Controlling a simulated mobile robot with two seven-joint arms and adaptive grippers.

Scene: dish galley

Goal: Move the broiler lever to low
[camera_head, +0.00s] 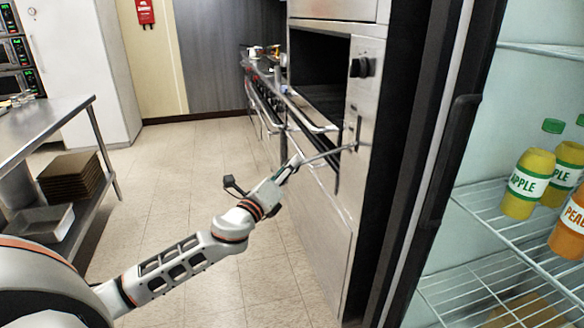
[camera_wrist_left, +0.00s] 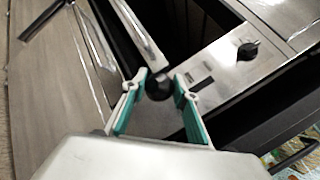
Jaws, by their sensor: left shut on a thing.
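The broiler (camera_head: 321,60) is a steel unit with a dark open cavity and a control panel on its right side. The broiler lever (camera_head: 326,155) is a thin rod that sticks out from a slot low on that panel. Its black ball end (camera_wrist_left: 158,86) shows between the fingers in the left wrist view. My left gripper (camera_head: 292,165) is at the outer end of the lever and is shut on it; in the left wrist view the gripper (camera_wrist_left: 160,80) has a finger on each side of the ball. Any markings by the slot are too small to read.
A black knob (camera_head: 361,67) sits above the slot; it also shows in the left wrist view (camera_wrist_left: 247,50). An open fridge with bottles (camera_head: 528,184) stands at right. A steel table (camera_head: 40,125) with brown trays (camera_head: 72,178) below is at left. The floor between is clear.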

